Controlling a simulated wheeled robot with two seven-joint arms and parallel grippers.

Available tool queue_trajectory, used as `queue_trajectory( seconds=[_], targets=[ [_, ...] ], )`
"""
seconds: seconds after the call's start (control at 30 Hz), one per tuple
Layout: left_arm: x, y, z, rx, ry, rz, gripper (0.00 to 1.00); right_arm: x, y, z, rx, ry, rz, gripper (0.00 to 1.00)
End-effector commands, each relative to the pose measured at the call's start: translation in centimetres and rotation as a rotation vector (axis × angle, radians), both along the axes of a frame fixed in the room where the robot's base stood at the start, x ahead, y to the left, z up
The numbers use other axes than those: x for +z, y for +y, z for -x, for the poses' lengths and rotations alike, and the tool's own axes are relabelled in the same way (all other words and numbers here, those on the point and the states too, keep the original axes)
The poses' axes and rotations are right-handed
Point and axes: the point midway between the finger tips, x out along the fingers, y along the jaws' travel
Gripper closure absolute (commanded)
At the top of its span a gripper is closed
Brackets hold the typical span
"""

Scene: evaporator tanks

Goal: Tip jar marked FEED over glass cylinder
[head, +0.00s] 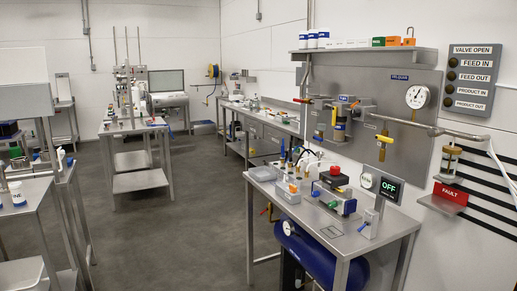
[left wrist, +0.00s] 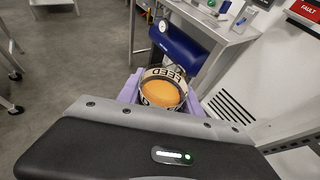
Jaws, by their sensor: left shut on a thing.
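The jar marked FEED (left wrist: 163,94) is in the left wrist view, with orange-brown contents and a pale band whose lettering appears upside down. My left gripper (left wrist: 160,84), with purple fingers, is shut on the jar. The jar appears in front of the bench, with floor and a blue drum behind it. In the head view a small glass cylinder (head: 449,160) with metal ends stands at the right wall, below the pipe and near the red FAULT sign (head: 451,194). The jar and both my grippers are outside the head view.
A steel bench (head: 376,240) with instruments and an OFF display (head: 389,187) stands ahead. A blue drum (head: 318,262) is under it. A pipe with a gauge (head: 417,97) runs along the wall panel. The grey floor (head: 185,240) left of the bench is clear.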

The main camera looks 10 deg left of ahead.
Motion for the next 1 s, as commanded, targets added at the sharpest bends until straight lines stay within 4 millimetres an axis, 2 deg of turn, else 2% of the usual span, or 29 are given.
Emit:
queue_trajectory(
  seconds=[0.43, 0.6, 1.0],
  targets=[
    [0.0, 0.0, 0.0, 0.000, -0.001, 0.000, 1.00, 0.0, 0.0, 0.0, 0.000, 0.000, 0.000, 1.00],
    [0.0, -0.1, 1.6, 0.000, -0.001, 0.002, 1.00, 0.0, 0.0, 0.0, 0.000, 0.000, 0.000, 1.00],
    [0.0, 0.0, 1.5, 0.000, -0.001, 0.000, 1.00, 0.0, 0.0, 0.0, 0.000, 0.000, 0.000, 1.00]
  ],
)
